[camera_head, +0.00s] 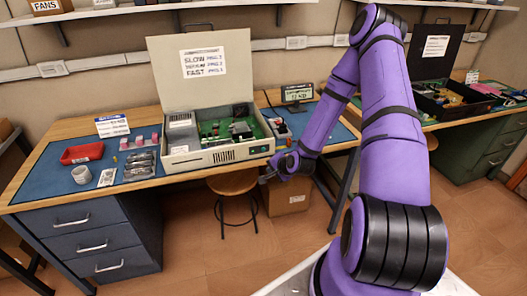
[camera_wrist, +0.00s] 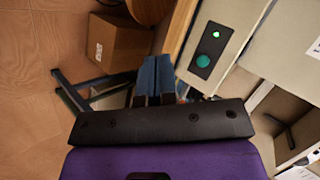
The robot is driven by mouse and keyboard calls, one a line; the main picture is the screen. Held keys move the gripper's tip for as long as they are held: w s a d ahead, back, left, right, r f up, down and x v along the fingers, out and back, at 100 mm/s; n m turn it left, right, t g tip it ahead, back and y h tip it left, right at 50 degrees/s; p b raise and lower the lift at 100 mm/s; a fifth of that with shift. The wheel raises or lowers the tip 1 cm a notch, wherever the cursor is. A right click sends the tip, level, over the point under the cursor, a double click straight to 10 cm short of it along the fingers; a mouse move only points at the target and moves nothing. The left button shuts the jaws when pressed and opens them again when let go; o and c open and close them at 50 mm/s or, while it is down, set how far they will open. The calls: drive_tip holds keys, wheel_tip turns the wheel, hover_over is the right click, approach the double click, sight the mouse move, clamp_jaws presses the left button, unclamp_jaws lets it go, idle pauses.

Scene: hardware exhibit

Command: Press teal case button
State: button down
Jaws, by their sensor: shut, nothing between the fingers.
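The teal button (camera_wrist: 203,60) sits on a dark panel with a lit green light (camera_wrist: 216,34) on the beige case front in the wrist view. The beige case (camera_head: 185,160) stands open on the workbench in the head view, with a small dark panel (camera_head: 258,149) at the right of its front face. My gripper (camera_wrist: 155,72) is shut and empty, its blue fingertips side by side, left of the button and apart from it in the wrist view. In the head view my gripper (camera_head: 266,175) is just below and in front of the case's right front corner.
A round stool (camera_head: 233,182) and a cardboard box (camera_head: 288,197) stand below the bench edge near my gripper. A red tray (camera_head: 82,153), a cup (camera_head: 85,174) and metal parts lie left of the case. A small display (camera_head: 297,93) stands behind to the right.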

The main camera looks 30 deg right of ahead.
drive_tip(key=shift+w+d, duration=0.35)
drive_tip(key=shift+w, duration=0.95)
drive_tip(key=shift+w+d, duration=0.4)
drive_tip(key=shift+w, duration=0.85)
drive_tip(key=shift+w+d, duration=0.35)
drive_tip(key=shift+w, duration=0.95)
drive_tip(key=shift+w, duration=0.1)
drive_tip(key=shift+w+d, duration=0.15)
drive_tip(key=shift+w, duration=0.15)
drive_tip(key=shift+w+d, duration=0.1)
drive_tip(key=shift+w, duration=0.3)
drive_tip(key=shift+s+a, duration=0.2)
drive_tip(key=shift+s, duration=0.6)
drive_tip(key=shift+s+a, duration=0.25)
drive_tip(key=shift+s, duration=0.55)
drive_tip(key=shift+s+a, duration=0.2)
drive_tip(key=shift+s, duration=0.6)
drive_tip(key=shift+s+a, duration=0.25)
drive_tip(key=shift+s, duration=0.55)
